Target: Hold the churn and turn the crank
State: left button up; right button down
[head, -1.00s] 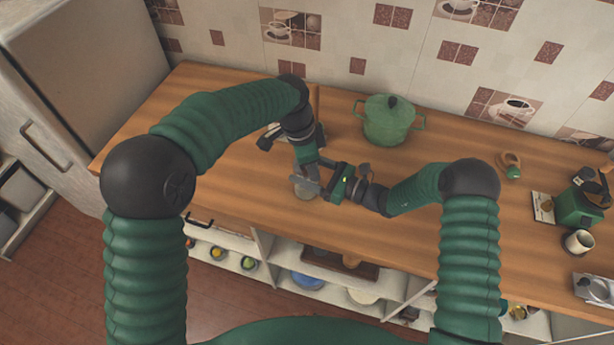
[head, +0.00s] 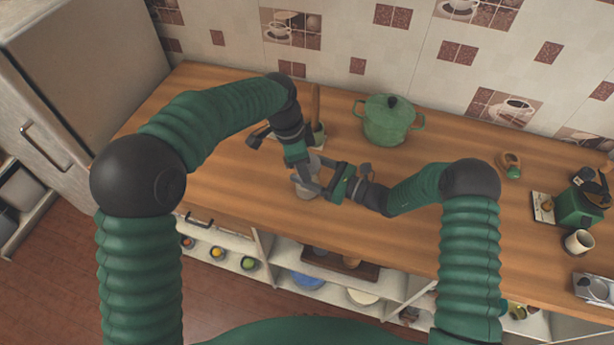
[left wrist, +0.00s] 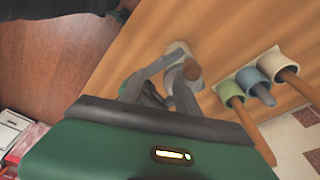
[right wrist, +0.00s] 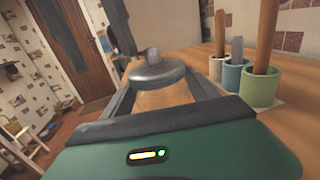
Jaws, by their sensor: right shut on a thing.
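The churn is a small jar (head: 306,190) with a grey metal lid (right wrist: 157,77), upright on the wooden counter. A small knob stands on the lid, and a brown wooden crank handle (left wrist: 192,71) shows in the left wrist view. My right gripper (right wrist: 160,88) is shut on the churn's body from the right side. My left gripper (left wrist: 172,68) is above the churn, its fingers apart with a gap between them, close to the crank handle. Whether a finger touches the handle is unclear. In the head view the two grippers hide most of the churn.
Behind the churn stand utensil cups in green (left wrist: 229,92), blue (left wrist: 247,78) and cream (left wrist: 269,64). A green lidded pot (head: 388,121) stands farther back. The counter left of the churn is clear.

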pick_arm(q)
jog(key=shift+r, duration=0.1)
notch_tip(320, 180, up, 7)
dwell(0.5)
dwell(0.3)
